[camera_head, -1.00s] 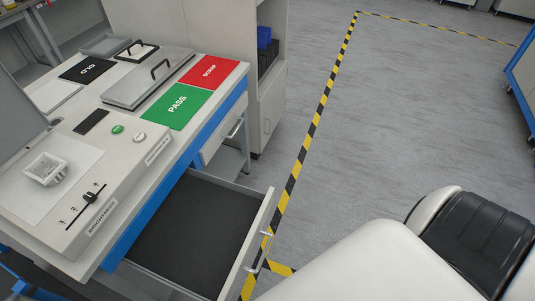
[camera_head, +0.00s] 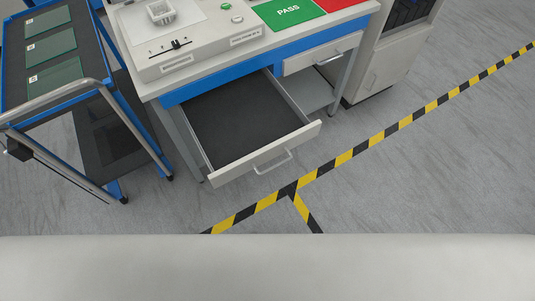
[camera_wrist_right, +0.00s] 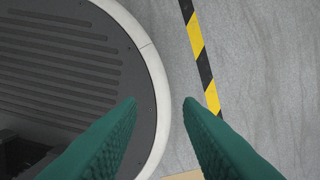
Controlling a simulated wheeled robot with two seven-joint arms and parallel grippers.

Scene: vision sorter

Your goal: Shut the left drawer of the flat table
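The flat table (camera_head: 215,72) has a blue front edge and stands at the top middle of the head view. Its left drawer (camera_head: 266,168) is pulled well out, with a dark empty floor and a light front with a metal bar handle (camera_head: 274,163). The right drawer (camera_head: 325,55) beside it is shut. My right gripper (camera_wrist_right: 160,102) shows in the right wrist view as two green fingers held apart with nothing between them, above the floor and beside my round base. It is away from the drawer. My left gripper is not in view.
A blue cart (camera_head: 98,85) with glass-like panels stands left of the table, close to the open drawer. A light cabinet (camera_head: 390,62) stands at the right. Yellow-black floor tape (camera_head: 345,158) runs in front of the drawer. The floor at right is clear.

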